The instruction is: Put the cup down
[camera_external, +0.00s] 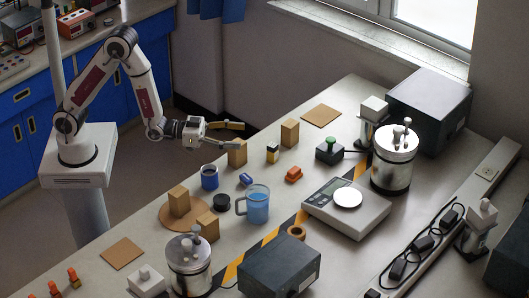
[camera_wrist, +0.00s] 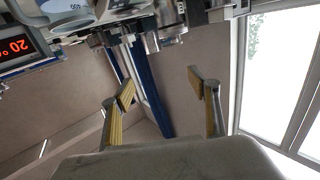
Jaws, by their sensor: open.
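A small dark blue cup (camera_external: 209,177) stands upright on the bench, left of a clear mug with blue liquid (camera_external: 257,205). My gripper (camera_external: 238,134) is open above the bench's far left edge, up and right of the blue cup and apart from it in the picture. A wooden block (camera_external: 237,155) shows just below the fingers. In the wrist view my two yellow-padded fingers (camera_wrist: 160,88) are spread with nothing between them.
Wooden blocks (camera_external: 179,201), a scale (camera_external: 346,207), metal canisters (camera_external: 396,160) and dark boxes (camera_external: 279,268) crowd the bench. A round cork mat (camera_external: 168,222) lies under a block; square cork mats (camera_external: 122,253) (camera_external: 321,116) lie bare.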

